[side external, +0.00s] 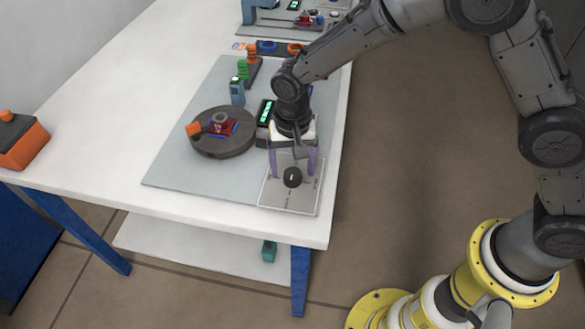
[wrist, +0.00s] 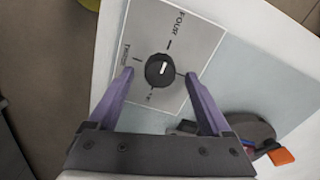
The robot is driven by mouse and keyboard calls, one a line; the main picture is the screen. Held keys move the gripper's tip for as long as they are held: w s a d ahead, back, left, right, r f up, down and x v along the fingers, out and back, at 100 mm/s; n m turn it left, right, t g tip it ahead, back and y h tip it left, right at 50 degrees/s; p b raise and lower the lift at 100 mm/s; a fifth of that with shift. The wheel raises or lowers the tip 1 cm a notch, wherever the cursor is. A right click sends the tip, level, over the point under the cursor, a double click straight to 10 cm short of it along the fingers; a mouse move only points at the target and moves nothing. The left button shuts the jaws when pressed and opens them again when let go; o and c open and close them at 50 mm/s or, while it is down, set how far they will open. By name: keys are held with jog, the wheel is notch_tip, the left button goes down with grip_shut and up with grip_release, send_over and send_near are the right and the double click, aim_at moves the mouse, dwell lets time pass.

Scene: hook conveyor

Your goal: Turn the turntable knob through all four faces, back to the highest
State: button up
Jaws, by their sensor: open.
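The black round knob (side external: 292,177) sits on a pale label plate (side external: 300,198) at the table's near right corner. In the wrist view the knob (wrist: 159,72) has a short white mark, roughly in line with the tick beside the word FOUR; other labels are partly hidden or too small to read. My gripper (wrist: 159,76) is open, its purple fingers on either side of the knob; I cannot tell whether they touch it. In the side view my gripper (side external: 292,168) reaches over the plate. The dark round turntable (side external: 222,148) carries an orange block and a red and blue part.
A display with green characters (side external: 265,112) stands between the turntable and my wrist. Behind are a blue device (side external: 237,92) and stands with green and orange coils (side external: 243,70). An orange box (side external: 20,140) sits at far left.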

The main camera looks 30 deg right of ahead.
jog(key=shift+f, duration=0.7)
grip_shut()
